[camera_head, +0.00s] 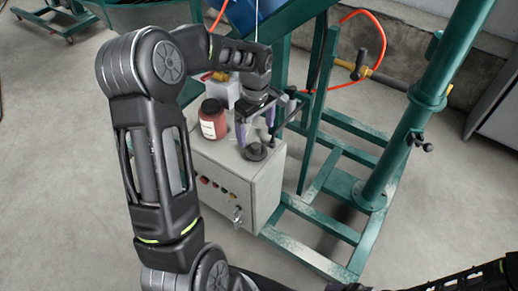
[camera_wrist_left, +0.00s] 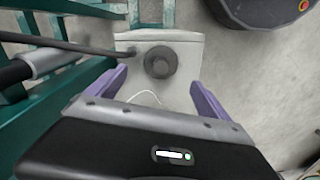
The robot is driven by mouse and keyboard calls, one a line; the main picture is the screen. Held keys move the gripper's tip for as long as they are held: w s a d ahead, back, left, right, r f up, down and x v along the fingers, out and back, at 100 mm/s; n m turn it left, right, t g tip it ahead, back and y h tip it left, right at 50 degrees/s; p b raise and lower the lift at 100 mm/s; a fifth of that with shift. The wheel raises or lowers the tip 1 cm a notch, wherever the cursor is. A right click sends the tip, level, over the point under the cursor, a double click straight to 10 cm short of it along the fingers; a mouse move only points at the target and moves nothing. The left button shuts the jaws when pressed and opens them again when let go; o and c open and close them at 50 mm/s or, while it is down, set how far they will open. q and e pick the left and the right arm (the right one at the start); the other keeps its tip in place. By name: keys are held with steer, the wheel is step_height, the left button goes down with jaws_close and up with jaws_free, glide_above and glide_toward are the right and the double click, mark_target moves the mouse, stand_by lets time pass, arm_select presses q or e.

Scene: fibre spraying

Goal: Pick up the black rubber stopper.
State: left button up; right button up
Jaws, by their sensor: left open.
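The black rubber stopper (camera_head: 255,152) stands upright on the right part of the top of a grey control box. It also shows in the left wrist view (camera_wrist_left: 160,62) as a dark round disc with a raised middle. My left gripper (camera_head: 257,132) is above the stopper, its purple fingers pointing down. In the left wrist view the fingers of my left gripper (camera_wrist_left: 158,84) are spread wide apart, with nothing between the tips; the stopper lies just beyond them, roughly centred. My right gripper is not in view.
A red jar with a white label (camera_head: 212,119) stands on the box (camera_head: 228,168) left of my left gripper. Green steel frame parts (camera_head: 318,120) rise close behind and right of the box. A dark bar (camera_wrist_left: 72,45) runs beside the box's left in the wrist view.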

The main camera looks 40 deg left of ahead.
mark_target(256, 145)
arm_select(q)
steer(key=shift+f, duration=0.1)
steer(key=shift+d+f, duration=0.1)
steer(key=shift+f, duration=1.15)
steer(key=shift+f, duration=2.65)
steer(key=shift+s, duration=0.1)
steer(key=c, duration=1.4)
step_height(256, 145, up, 10)
steer(key=shift+r, duration=0.1)
